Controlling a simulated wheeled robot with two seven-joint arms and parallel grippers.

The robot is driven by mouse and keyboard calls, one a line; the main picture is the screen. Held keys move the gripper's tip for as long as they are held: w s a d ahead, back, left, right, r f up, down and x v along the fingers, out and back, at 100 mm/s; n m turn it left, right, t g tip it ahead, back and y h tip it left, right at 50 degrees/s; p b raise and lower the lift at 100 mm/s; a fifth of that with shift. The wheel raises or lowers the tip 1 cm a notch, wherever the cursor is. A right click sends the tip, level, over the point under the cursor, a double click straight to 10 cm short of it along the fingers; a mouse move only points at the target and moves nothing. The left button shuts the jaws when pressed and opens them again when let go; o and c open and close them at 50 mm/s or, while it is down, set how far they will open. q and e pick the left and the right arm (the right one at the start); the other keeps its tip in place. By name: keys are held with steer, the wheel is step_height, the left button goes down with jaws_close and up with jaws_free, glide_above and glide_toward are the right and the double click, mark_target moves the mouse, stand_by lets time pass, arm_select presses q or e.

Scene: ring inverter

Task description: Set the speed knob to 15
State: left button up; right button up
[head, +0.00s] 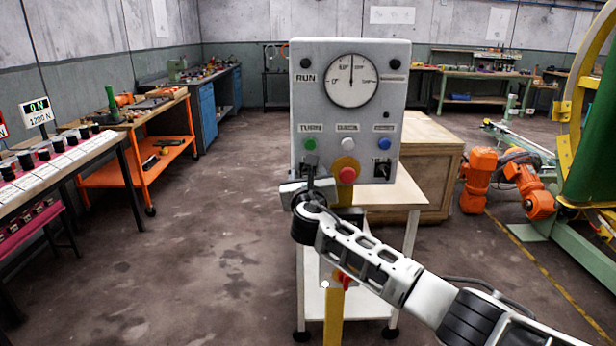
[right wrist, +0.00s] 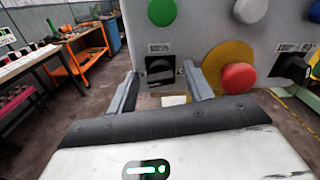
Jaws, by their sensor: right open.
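The grey control panel (head: 298,120) stands upright on a post, with a round dial (head: 351,81) near its top. Another black knob (head: 383,168) sits at the panel's lower right. My left gripper is not in view.
A red button (head: 347,175) on a yellow disc lies just right of the gripper. Green (head: 309,144), white (head: 347,144) and blue (head: 384,144) buttons sit above. A white cart (head: 400,195) stands behind the panel. Open floor lies to the left.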

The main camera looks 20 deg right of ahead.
steer(key=c, duration=1)
